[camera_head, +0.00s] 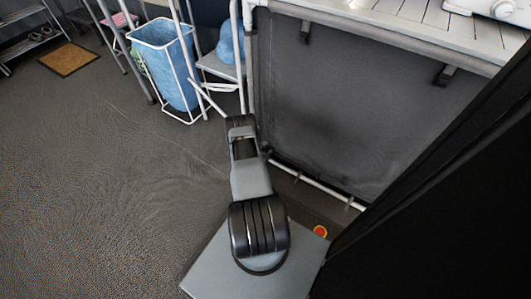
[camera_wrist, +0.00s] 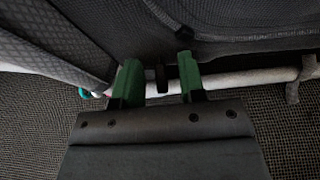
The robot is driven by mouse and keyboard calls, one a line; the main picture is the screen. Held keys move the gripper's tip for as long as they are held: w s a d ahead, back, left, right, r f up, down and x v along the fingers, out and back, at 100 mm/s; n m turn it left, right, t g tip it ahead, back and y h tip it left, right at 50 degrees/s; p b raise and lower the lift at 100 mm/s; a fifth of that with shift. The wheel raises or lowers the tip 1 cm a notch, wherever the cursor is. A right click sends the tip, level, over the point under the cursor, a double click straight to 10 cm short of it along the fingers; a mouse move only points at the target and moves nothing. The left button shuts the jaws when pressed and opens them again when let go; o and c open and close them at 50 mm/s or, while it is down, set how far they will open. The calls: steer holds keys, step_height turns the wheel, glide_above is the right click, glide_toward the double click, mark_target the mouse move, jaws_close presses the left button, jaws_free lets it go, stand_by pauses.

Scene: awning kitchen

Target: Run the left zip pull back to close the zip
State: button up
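My gripper (camera_wrist: 160,75) shows in the wrist view as two green fingers set apart. A small dark tab (camera_wrist: 162,78), which looks like the zip pull, hangs between them with a gap on each side. The dark fabric front (camera_head: 345,105) of the kitchen unit fills the right of the head view; its fabric also shows above the fingers in the wrist view (camera_wrist: 240,25). In the head view my arm reaches to the fabric's left edge, and the fingers and the zip line cannot be made out there.
A white tube (camera_head: 315,185) runs along the foot of the fabric and passes behind the fingers in the wrist view (camera_wrist: 235,80). A blue bag bin (camera_head: 165,65) in a white frame stands at the upper left. The carpet (camera_head: 90,190) on the left is clear.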

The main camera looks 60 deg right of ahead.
steer(key=shift+c, duration=0.3)
jaws_close()
